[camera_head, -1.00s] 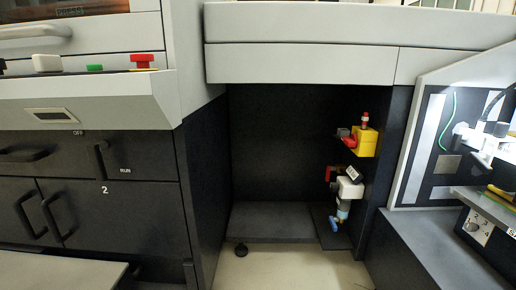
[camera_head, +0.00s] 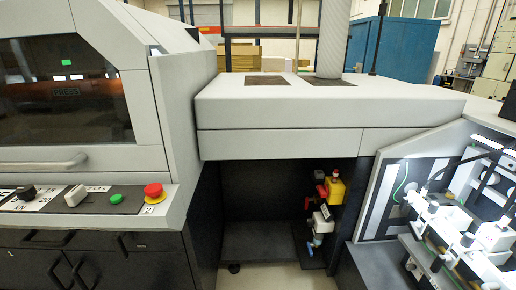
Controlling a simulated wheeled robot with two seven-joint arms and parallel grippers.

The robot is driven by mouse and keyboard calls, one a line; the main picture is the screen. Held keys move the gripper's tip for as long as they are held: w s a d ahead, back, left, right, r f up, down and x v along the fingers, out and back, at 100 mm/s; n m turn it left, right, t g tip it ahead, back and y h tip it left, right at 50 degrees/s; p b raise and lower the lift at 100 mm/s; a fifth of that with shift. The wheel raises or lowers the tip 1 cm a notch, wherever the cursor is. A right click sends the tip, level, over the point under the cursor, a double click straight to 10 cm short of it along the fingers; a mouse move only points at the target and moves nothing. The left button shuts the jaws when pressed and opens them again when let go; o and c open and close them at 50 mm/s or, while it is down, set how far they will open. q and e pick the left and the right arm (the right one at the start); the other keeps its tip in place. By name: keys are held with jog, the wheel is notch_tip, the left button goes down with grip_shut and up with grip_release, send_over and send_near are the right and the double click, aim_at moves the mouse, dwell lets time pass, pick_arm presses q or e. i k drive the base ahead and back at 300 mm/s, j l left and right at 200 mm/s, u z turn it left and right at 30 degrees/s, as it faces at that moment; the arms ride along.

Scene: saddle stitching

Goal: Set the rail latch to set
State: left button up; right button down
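I cannot pick out the rail latch for certain. At the right edge stands a stitching unit with a pale frame (camera_head: 371,199) around a dark recess. White blocks and rods (camera_head: 440,217) of its mechanism sit in front of that recess, partly cut off by the picture edge. No set marking is readable there. Neither of my grippers is in view.
A control panel with a red button (camera_head: 153,190) and a green button (camera_head: 116,198) is at left, below a dark window (camera_head: 62,90). A yellow valve unit (camera_head: 335,190) hangs in the central dark bay. Shelving and a blue cabinet (camera_head: 395,48) stand behind.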

aim_at(405, 201)
jog(key=z, duration=1.35)
jog(key=i+j, duration=0.85)
jog(key=i+z, duration=0.1)
jog(key=z, duration=1.65)
